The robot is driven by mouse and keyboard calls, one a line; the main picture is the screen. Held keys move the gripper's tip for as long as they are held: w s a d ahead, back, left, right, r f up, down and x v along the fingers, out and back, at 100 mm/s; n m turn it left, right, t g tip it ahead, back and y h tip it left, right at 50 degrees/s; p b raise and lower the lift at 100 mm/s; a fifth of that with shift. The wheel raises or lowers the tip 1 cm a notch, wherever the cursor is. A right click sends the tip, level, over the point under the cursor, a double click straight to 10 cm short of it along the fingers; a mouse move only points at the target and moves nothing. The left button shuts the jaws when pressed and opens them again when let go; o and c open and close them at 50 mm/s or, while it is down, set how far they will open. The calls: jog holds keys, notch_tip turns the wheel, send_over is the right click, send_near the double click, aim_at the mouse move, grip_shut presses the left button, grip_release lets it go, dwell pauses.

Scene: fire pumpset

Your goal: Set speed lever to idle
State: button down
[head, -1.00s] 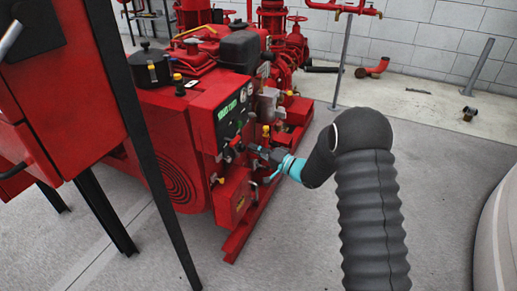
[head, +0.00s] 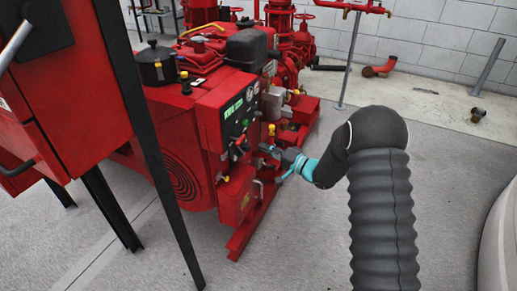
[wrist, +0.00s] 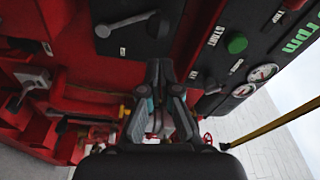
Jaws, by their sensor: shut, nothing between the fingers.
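A lever with a grey arm and black knob (wrist: 158,25) sits on a dark plate at the top of the wrist view, and looks like the speed lever. The plate's small labels are too blurred to read. My gripper (wrist: 158,68) is shut and empty, its fingertips below the knob in the picture; I cannot tell whether they touch anything. In the head view my gripper (head: 266,149) is beside the red engine's front, just right of the control panel (head: 237,117). The lever cannot be told apart there.
In the wrist view, a green start button (wrist: 237,44) and gauges (wrist: 263,72) lie right of my gripper. A yellow bar (wrist: 265,127) crosses the lower right. In the head view, a red cabinet (head: 60,90) on black legs stands at the left.

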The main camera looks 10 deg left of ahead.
jog(key=w+r+v, duration=0.1)
jog(key=v, duration=1)
jog(key=w+d+f+n+t+h, duration=0.1)
jog(key=w+d+f+h, duration=0.1)
jog(key=d+f+h, duration=0.3)
jog(key=w+d+f+n+h, duration=0.1)
jog(key=d+f+h, duration=0.25)
jog(key=f, duration=0.45)
jog(key=s+d+r+g+h, duration=0.2)
jog(key=s+d+r+h, duration=0.2)
jog(key=s+d+h, duration=0.6)
jog(key=s+r, duration=1.2)
jog(key=s, duration=0.3)
jog(key=s+r+g+y, duration=0.1)
jog(key=s+r, duration=1.2)
jog(key=s, duration=0.1)
jog(key=shift+s+b, duration=0.35)
jog(key=shift+b, duration=0.1)
